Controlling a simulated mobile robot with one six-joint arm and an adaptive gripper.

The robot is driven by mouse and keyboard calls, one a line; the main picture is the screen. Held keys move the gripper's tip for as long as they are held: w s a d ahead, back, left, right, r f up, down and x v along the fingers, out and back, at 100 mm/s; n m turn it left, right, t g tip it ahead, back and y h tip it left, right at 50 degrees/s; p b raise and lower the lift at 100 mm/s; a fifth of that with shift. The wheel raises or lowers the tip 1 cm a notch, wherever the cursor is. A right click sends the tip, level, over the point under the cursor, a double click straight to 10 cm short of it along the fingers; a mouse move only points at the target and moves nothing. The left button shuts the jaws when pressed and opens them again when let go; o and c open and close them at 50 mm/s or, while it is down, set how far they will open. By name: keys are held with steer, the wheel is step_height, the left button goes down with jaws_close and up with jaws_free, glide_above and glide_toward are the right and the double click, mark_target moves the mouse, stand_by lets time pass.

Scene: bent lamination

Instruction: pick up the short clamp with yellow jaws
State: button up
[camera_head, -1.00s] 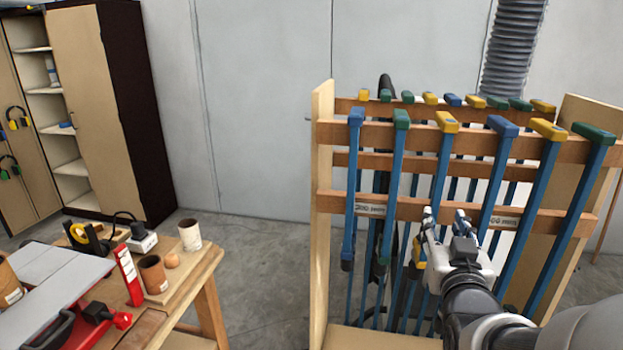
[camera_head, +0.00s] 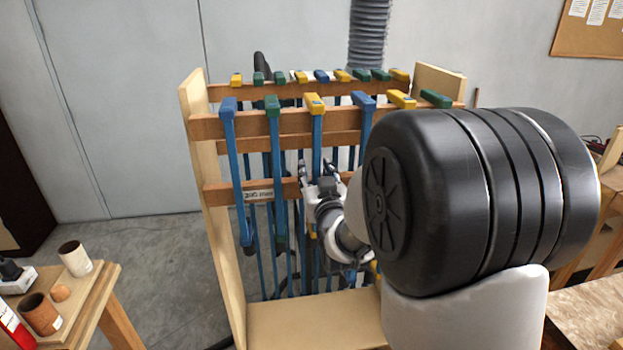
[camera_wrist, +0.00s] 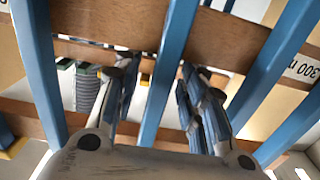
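The short clamp with yellow jaws hangs in the front row of the rack, third from the left, with its yellow top jaw (camera_head: 314,104) over the rail and a blue bar below. My gripper (camera_head: 319,168) is in front of this bar, below the top jaw. In the wrist view, my gripper (camera_wrist: 160,98) is open, with one finger on each side of a blue bar (camera_wrist: 168,70). Gaps show between the bar and both fingers. My gripper and arm hide much of the clamp's lower part.
The wooden rack (camera_head: 198,150) holds other clamps close by: a blue-jawed one (camera_head: 229,107) and a green-jawed one (camera_head: 272,106) to the left, another blue-jawed one (camera_head: 364,103) to the right. A wooden table (camera_head: 95,295) stands at lower left.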

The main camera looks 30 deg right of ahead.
steer(key=shift+w, duration=0.15)
steer(key=shift+c, duration=0.5)
jaws_close()
steer(key=shift+r, duration=0.15)
